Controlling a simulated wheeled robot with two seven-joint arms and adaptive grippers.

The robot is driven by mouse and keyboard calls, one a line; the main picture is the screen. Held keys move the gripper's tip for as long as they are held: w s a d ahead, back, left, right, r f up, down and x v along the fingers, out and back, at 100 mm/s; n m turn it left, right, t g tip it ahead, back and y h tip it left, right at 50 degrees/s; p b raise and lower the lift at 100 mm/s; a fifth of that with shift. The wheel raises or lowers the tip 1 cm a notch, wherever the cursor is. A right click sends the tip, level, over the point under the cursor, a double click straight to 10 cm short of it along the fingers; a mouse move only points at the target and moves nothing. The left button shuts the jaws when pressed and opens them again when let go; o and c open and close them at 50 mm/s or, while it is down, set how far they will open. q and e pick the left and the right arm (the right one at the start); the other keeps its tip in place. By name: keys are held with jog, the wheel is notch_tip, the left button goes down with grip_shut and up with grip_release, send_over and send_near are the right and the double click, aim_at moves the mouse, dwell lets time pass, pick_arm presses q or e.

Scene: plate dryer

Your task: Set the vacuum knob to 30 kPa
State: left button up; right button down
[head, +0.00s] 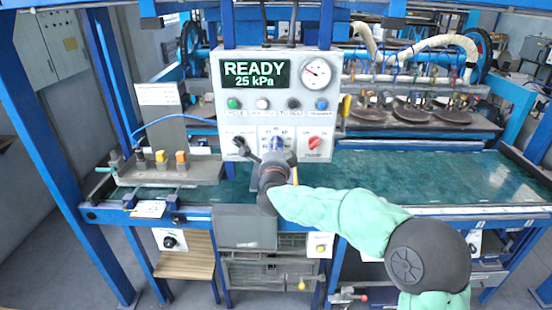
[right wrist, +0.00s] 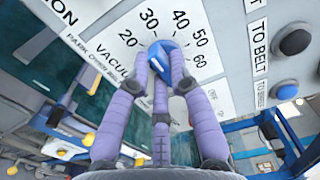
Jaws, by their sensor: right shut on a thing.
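The blue vacuum knob (head: 277,143) is at the bottom middle of the white control panel (head: 223,112). In the right wrist view the knob (right wrist: 166,57) sits in a printed scale from 20 to 60. Which mark it points at is hard to tell. My right gripper (head: 274,155) is in front of the panel with its purple fingers shut around the knob; they show in the right wrist view (right wrist: 160,82). The display (head: 255,75) reads READY, 25 kPa. My left gripper is not in view.
A black knob (head: 240,142) and a red knob (head: 314,142) flank the blue one. A row of push buttons (head: 262,104) and a round gauge (head: 316,73) are above. A green work surface (head: 420,175) extends right; a bracket with several small fittings (head: 170,172) stands left.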

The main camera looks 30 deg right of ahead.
jog(key=shift+m+b, duration=1.15)
jog(key=shift+m, duration=0.05)
jog(key=c, duration=1.1)
grip_release()
jog(key=shift+s+a, duration=0.1)
jog(key=v, duration=1.1)
jog(key=shift+s+a, duration=0.1)
jog(key=shift+s, duration=0.25)
jog(key=shift+f, duration=0.1)
